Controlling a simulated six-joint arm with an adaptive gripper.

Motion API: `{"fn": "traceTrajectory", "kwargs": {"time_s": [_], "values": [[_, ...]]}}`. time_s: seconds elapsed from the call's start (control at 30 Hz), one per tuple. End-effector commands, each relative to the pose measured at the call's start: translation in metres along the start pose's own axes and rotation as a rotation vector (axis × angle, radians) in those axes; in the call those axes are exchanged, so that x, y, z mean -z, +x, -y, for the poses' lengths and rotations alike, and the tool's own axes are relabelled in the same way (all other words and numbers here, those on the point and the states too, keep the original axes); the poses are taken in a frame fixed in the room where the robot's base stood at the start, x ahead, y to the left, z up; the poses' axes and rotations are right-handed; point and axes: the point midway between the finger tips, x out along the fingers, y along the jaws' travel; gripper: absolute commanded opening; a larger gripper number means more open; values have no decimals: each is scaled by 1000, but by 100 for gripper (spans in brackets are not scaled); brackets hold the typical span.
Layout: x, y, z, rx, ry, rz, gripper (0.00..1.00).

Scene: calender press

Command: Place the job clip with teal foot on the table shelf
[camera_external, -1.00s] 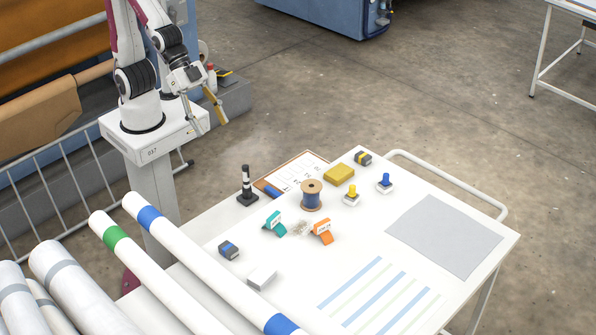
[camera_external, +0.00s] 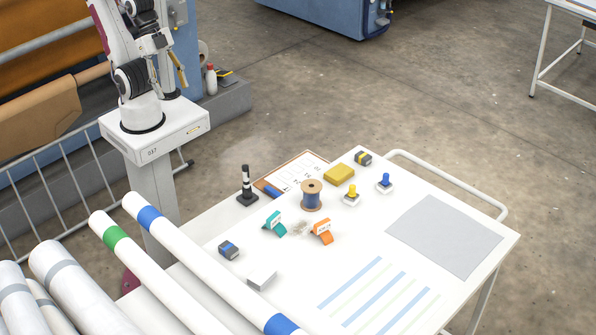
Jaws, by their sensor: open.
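The job clip with teal foot (camera_external: 274,224) stands on the white table (camera_external: 297,268), left of centre. It has a small pale label on its face. A similar orange clip (camera_external: 322,231) stands to its right. My gripper (camera_external: 174,66) is far from the clips, up beside my arm above the base at upper left. It is open, with nothing seen in it; one yellowish finger shows clearly, and the other is hard to make out. I cannot make out a separate shelf apart from the table top.
Around the clips stand a thread spool (camera_external: 312,196), a black-and-white post (camera_external: 246,186), a dark blue-banded block (camera_external: 228,250), a white block (camera_external: 262,278) and a crumpled pale bit (camera_external: 298,227). Long rolls (camera_external: 200,255) lie at the front left. A grey sheet (camera_external: 445,236) lies flat at right.

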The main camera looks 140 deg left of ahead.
Motion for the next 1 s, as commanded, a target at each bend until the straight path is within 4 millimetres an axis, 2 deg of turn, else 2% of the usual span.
{"fn": "traceTrajectory", "kwargs": {"time_s": [0.67, 0.83, 1.0], "values": [[0, 0, 0, 0, 0, 1, 57], [9, 7, 0, -2, -2, -8, 57], [30, 24, -2, -6, -8, -32, 57]]}}
